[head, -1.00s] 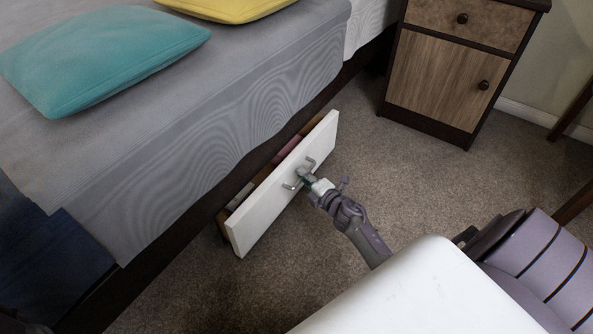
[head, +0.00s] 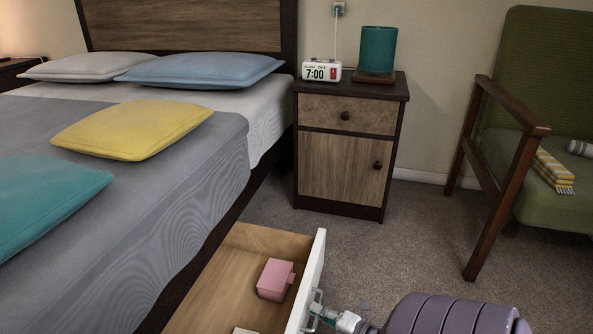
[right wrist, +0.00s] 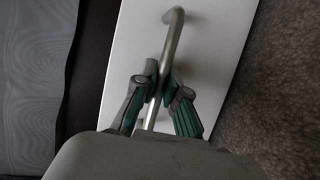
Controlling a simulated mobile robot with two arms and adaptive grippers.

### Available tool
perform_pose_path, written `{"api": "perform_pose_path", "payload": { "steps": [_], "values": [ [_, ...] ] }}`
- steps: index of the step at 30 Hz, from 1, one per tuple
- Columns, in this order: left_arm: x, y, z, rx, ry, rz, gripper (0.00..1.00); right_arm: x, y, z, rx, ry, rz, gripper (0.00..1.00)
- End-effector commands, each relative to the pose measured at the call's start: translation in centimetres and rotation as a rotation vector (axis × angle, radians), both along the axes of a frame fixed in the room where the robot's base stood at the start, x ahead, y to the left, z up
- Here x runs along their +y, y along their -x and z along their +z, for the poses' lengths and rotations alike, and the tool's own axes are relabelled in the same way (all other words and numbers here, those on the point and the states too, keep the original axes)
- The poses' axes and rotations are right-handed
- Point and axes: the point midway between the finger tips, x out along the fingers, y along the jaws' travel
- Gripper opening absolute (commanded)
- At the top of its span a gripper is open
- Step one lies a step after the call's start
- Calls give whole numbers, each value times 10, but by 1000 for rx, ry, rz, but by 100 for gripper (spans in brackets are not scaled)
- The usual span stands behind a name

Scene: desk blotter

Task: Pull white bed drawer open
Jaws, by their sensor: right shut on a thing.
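The white bed drawer (head: 315,266) stands out from under the bed, its wooden inside showing in the head view. A pink box (head: 274,280) lies in it, and a pale object (head: 245,331) shows at the bottom edge. My right gripper (head: 325,315) is at the drawer's front. In the right wrist view, my right gripper (right wrist: 160,92) has its fingers on both sides of the metal bar handle (right wrist: 174,40) and is shut on it. The white drawer front (right wrist: 215,50) lies behind the handle. My left gripper is not in view.
The bed (head: 215,170) with several pillows is on the left. A nightstand (head: 345,170) with a clock (head: 321,71) and teal lamp (head: 378,50) stands beyond the drawer. A green armchair (head: 540,90) is at right. Carpet (head: 400,240) between them is clear.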

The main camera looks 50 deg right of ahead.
Motion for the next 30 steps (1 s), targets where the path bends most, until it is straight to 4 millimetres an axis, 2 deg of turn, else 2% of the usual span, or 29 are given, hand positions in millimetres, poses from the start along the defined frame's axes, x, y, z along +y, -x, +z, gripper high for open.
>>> {"api": "perform_pose_path", "payload": {
  "steps": [3,9,23,24,27,28,30],
  "values": [
    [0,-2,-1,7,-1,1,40,-7,16,0,3,0,-2,0],
    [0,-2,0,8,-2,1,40,-13,30,0,1,1,-1,0],
    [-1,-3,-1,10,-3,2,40,-14,33,0,0,1,-1,0],
    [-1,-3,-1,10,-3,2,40,-14,33,0,0,1,-1,17],
    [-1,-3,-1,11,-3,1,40,-14,32,0,0,0,-1,34],
    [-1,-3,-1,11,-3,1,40,-14,32,0,0,0,-1,37],
    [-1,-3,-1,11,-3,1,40,-14,32,0,0,0,-1,37]
  ]
}}
